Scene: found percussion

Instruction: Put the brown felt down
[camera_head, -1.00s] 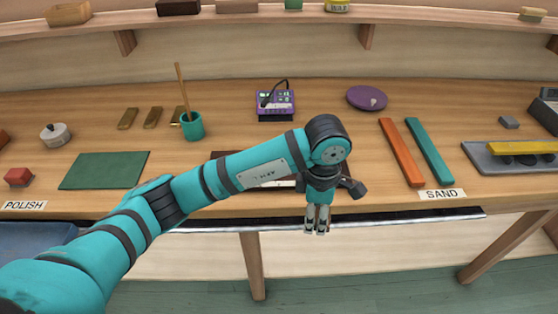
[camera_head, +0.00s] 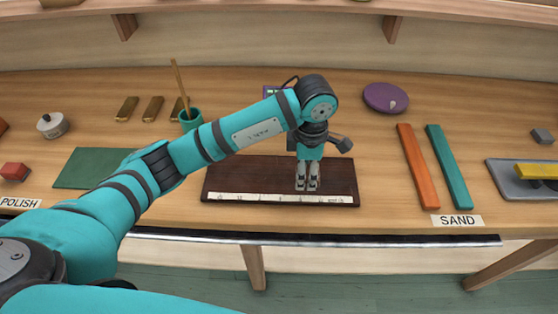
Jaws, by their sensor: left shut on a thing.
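My left gripper (camera_head: 307,188) reaches in from the left and points down, its fingers close together over the dark brown board (camera_head: 240,178). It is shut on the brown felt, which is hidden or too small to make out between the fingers. I cannot tell whether the fingertips touch the board. My right gripper is not in view.
A white ruler strip (camera_head: 260,197) runs along the board's front edge. A green mat (camera_head: 85,168) and a teal cup (camera_head: 190,120) lie left. Orange (camera_head: 418,165) and teal (camera_head: 449,165) bars, a purple disc (camera_head: 386,97) and a grey tray (camera_head: 510,178) lie right.

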